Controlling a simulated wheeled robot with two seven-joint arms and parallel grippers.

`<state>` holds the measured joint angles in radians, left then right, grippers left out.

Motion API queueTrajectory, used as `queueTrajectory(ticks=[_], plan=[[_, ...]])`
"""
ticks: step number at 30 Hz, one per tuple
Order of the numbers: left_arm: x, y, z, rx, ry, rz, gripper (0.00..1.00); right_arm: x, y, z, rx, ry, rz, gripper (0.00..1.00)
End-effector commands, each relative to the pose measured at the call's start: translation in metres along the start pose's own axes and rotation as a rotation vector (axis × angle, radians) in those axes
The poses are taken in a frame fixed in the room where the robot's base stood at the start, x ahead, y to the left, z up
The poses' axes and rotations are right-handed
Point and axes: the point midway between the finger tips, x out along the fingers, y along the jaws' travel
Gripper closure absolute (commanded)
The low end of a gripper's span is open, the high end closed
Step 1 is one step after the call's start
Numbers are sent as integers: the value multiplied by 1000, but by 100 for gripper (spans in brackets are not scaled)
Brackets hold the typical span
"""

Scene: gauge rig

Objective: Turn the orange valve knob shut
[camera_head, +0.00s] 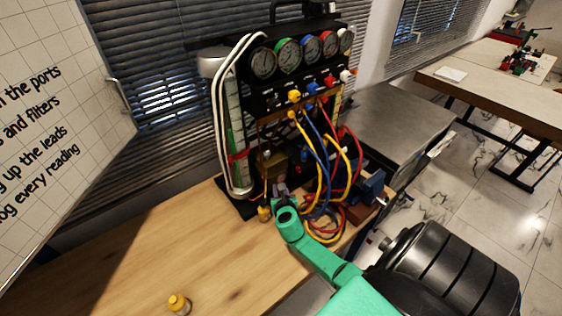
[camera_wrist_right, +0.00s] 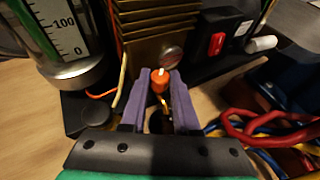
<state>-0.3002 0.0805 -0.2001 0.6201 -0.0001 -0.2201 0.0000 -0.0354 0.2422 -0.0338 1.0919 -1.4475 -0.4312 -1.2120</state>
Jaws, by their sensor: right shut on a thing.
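The orange valve knob (camera_wrist_right: 159,82) sits low on the front of the gauge rig (camera_head: 268,105), below a finned brass block, and a pale mark shows on its top. My right gripper (camera_wrist_right: 160,84) has its two purple fingers shut on the knob, one on each side. In the head view my green right arm reaches in from the lower right, and the right gripper (camera_head: 281,188) is at the rig's foot. The knob cannot be made out clearly there. My left gripper is in neither view.
Red, blue and yellow hoses (camera_head: 322,185) hang and coil close to the right of my gripper. A glass cylinder (camera_wrist_right: 50,35) with a scale stands to its left. The wooden tabletop (camera_head: 150,250) at left is mostly clear.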

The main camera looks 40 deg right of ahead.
Motion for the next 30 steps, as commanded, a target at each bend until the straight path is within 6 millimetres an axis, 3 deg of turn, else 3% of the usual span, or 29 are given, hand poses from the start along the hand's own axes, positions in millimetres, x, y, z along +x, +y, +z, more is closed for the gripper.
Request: queueTrajectory(ticks=[11,30], plan=[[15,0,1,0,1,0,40,3,8,-3,138,-1,-324,100],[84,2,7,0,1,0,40,7,12,-1,319,-4,-763,100]])
